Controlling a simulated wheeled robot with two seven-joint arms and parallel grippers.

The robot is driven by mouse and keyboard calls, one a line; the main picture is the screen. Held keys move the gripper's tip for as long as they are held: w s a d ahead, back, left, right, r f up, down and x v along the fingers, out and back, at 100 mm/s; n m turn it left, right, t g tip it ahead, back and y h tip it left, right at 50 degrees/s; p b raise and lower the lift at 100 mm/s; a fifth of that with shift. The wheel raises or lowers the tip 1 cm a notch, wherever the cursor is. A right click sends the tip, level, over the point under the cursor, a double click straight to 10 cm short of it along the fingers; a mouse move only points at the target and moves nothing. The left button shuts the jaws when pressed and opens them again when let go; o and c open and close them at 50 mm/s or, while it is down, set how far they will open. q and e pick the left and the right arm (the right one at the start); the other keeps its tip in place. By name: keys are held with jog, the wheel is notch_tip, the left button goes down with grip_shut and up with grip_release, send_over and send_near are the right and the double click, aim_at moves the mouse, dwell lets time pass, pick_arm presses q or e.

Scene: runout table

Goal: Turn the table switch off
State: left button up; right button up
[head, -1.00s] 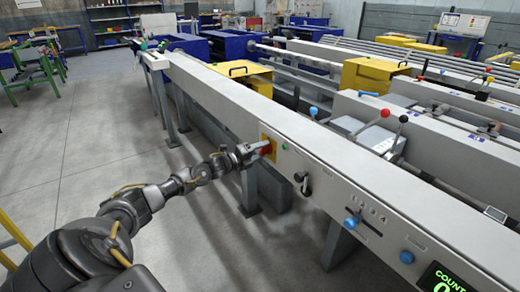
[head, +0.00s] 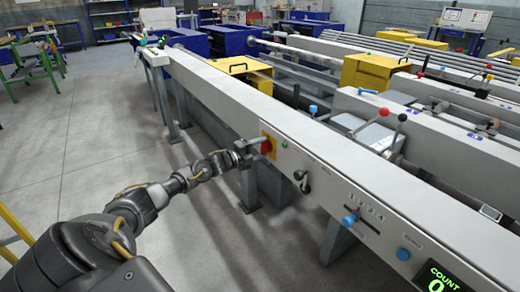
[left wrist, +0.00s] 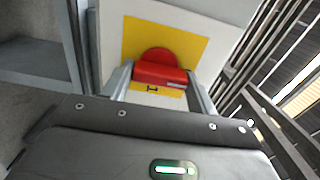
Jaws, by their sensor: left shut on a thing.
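The table switch is a red rotary knob (head: 266,147) on a yellow plate (left wrist: 195,42), on the near side face of the long grey table beam (head: 215,90). In the left wrist view the red knob (left wrist: 158,56) has a raised bar, which lies roughly level across the picture. A "1" mark shows on the plate just below the bar. My left gripper (head: 259,146) reaches the switch from the left. In the left wrist view its fingers (left wrist: 160,77) stand on both sides of the bar, shut on it. My right gripper is out of view.
A green button (head: 284,144), a black lever (head: 303,180), blue knobs (head: 349,221) and a lit count display (head: 440,278) follow to the right along the same face. A table leg (head: 249,188) stands below the switch.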

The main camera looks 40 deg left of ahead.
pick_arm(q)
jog(key=shift+a, duration=0.1)
jog(key=o, duration=1)
jog(key=shift+s, duration=0.1)
jog(key=shift+s+a, duration=0.1)
jog(key=shift+s, duration=0.25)
jog(key=p+v, duration=0.1)
jog(key=v, duration=0.9)
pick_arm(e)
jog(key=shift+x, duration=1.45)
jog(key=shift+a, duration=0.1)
